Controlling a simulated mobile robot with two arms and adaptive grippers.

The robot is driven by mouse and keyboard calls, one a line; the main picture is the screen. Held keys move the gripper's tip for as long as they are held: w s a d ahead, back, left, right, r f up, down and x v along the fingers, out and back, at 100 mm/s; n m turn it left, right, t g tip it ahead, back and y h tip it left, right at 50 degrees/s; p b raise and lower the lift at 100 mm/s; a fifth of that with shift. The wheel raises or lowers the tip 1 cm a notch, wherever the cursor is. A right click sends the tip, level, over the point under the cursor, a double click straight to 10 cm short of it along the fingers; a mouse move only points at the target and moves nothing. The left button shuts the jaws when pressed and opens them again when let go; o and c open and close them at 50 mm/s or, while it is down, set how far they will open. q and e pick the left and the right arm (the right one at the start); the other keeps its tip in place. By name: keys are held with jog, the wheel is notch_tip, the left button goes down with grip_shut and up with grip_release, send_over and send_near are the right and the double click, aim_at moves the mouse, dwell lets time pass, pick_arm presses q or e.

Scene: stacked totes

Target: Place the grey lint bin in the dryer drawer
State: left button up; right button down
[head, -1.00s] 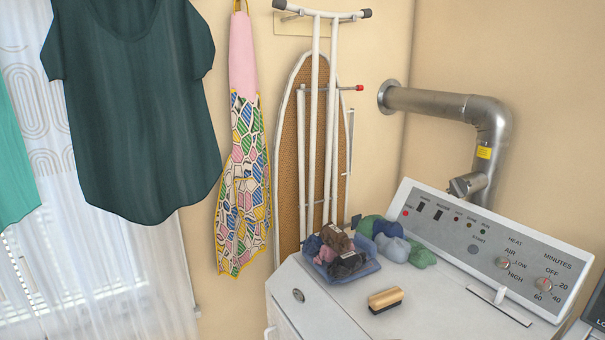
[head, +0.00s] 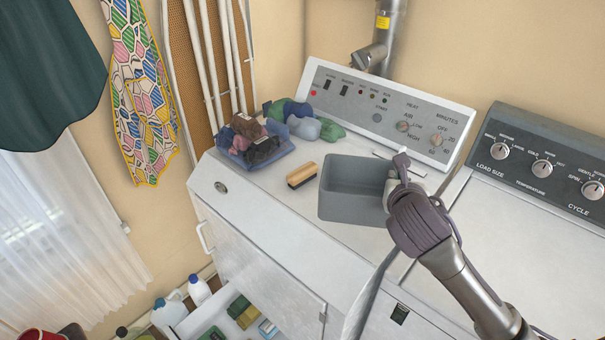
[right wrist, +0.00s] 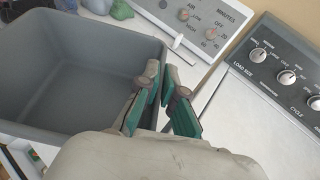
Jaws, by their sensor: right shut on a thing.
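The grey lint bin (head: 352,190) is an open-topped box, empty as far as I see, above or on the white dryer top (head: 290,215); I cannot tell if it touches. My right gripper (head: 391,184) is shut on the bin's right wall. In the right wrist view the green-padded fingers (right wrist: 160,88) pinch the rim of the bin (right wrist: 75,75). A white drawer (head: 206,318) low at the dryer's front stands open, with several small green, yellow and blue items inside. My left gripper is out of view.
A blue tray of dark cloths (head: 262,158), coloured cloth bundles (head: 306,128) and a wooden brush (head: 302,174) lie left of the bin. The control panel (head: 390,112) rises behind. A washer (head: 520,230) stands right. Bottles (head: 170,311) stand left of the drawer.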

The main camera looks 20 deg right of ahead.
aim_at(370, 179)
jog(key=d+m+g+h, duration=0.1)
jog(key=d+m+h, duration=0.1)
jog(key=d, duration=0.4)
jog(key=w+a+f, duration=0.2)
jog(key=w, duration=0.1)
jog(key=w+a+f, duration=0.1)
jog(key=w+f, duration=0.1)
jog(key=w, duration=0.1)
jog(key=w+a+f+p, duration=0.1)
jog(key=w+a+f, duration=0.1)
jog(key=w, duration=0.1)
jog(key=shift+w+a+f, duration=0.2)
jog(key=shift+a+f, duration=0.05)
jog(key=shift+a, duration=0.05)
jog(key=shift+w+a+f, duration=0.1)
jog(key=shift+w+f, duration=0.05)
jog(key=shift+f, duration=2)
jog(key=c, duration=1.7)
grip_release()
jog(key=shift+f, duration=0.2)
jog(key=o, duration=0.4)
